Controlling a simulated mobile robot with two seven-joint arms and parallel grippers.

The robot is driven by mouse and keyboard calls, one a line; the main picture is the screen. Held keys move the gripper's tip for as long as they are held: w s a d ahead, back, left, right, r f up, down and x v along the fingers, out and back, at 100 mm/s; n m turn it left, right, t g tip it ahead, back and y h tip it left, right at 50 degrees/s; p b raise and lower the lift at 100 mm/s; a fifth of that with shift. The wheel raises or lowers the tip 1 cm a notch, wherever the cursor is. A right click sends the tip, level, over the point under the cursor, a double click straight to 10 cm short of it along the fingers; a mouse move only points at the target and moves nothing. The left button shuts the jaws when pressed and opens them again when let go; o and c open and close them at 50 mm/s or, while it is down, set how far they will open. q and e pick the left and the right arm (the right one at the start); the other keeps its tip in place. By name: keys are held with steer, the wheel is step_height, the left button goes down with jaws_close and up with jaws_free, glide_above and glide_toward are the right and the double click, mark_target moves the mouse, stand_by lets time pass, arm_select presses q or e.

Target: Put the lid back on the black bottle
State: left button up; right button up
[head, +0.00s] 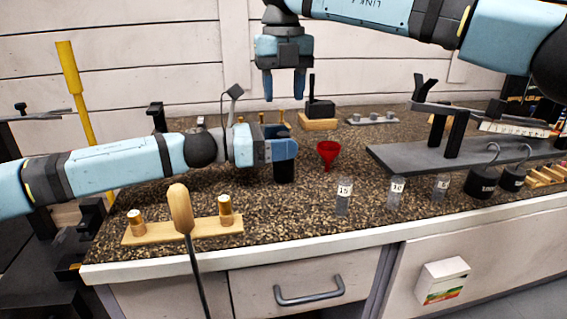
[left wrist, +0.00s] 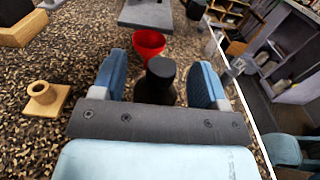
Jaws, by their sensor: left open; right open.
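The black bottle (head: 284,173) stands upright on the speckled counter. My left gripper (head: 290,152) is level around its upper part, fingers open. In the left wrist view the bottle (left wrist: 160,83) stands between the two blue fingers of my left gripper (left wrist: 160,66), with a gap visible at the sides. A narrower round black top shows on it; I cannot tell whether this is the lid or the neck. My right gripper (head: 284,97) points down, open and empty, above and apart from the bottle. I cannot pick out a separate lid.
A red funnel (head: 328,153) stands right of the bottle. Clear labelled containers (head: 343,198) and black weights (head: 482,181) line the front right. A wooden board (head: 165,236) with brass pieces lies front left. A grey platform (head: 420,160) is at right.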

arm_select(q)
steer(key=shift+d, duration=0.15)
jaws_close()
steer(key=shift+f, duration=0.1)
arm_select(e)
steer(key=o, duration=0.6)
steer(key=shift+c, duration=0.2)
arm_select(q)
steer(key=shift+f, duration=0.15)
arm_select(e)
step_height(320, 180, up, 12)
steer(key=shift+s, duration=0.1)
